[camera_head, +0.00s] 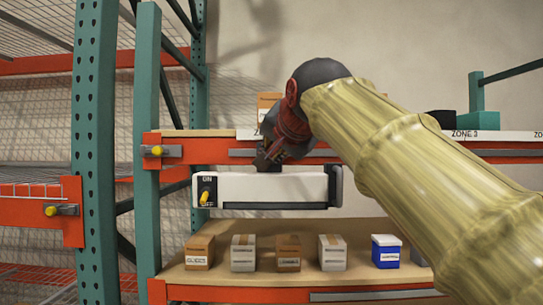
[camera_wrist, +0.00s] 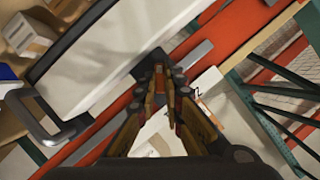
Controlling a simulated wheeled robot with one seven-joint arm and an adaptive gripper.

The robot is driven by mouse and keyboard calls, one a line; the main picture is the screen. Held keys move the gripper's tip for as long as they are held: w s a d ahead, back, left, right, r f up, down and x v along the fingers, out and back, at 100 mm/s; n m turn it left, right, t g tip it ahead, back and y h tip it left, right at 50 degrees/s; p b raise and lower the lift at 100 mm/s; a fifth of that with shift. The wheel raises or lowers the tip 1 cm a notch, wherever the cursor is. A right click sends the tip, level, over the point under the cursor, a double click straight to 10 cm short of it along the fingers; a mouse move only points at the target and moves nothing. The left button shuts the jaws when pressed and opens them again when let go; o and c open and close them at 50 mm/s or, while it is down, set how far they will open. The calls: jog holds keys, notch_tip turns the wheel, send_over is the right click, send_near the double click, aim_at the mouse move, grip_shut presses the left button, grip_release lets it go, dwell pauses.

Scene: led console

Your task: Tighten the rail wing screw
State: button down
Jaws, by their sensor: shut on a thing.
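The white LED console (camera_head: 265,188) hangs under the orange shelf beam, with an ON/OFF panel and a yellow toggle (camera_head: 204,197) at its left end. It also fills the upper left of the wrist view (camera_wrist: 110,50). A dark clamp (camera_wrist: 150,64) sits at the console's edge by the grey rail. My gripper (camera_head: 266,160) is above the top middle of the console, pointing down. In the wrist view my gripper's fingers (camera_wrist: 166,82) are close together at the clamp, shut on the rail wing screw. The screw itself is almost wholly hidden between the fingertips.
The orange beam (camera_head: 220,152) with its grey rail runs behind the gripper. Several small boxes (camera_head: 288,252) and a blue box (camera_head: 386,251) stand on the shelf below. Teal uprights (camera_head: 95,130) are at left. A black handle (camera_head: 335,186) is on the console's right end.

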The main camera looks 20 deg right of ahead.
jog(key=c, duration=2.3)
grip_release()
jog(key=shift+f, duration=0.25)
jog(key=shift+c, duration=0.2)
jog(key=shift+o, duration=0.7)
jog(key=shift+r, duration=0.15)
jog(key=shift+s, duration=0.1)
jog(key=v, duration=1.1)
jog(key=shift+s, duration=0.45)
jog(key=shift+a+r, duration=0.1)
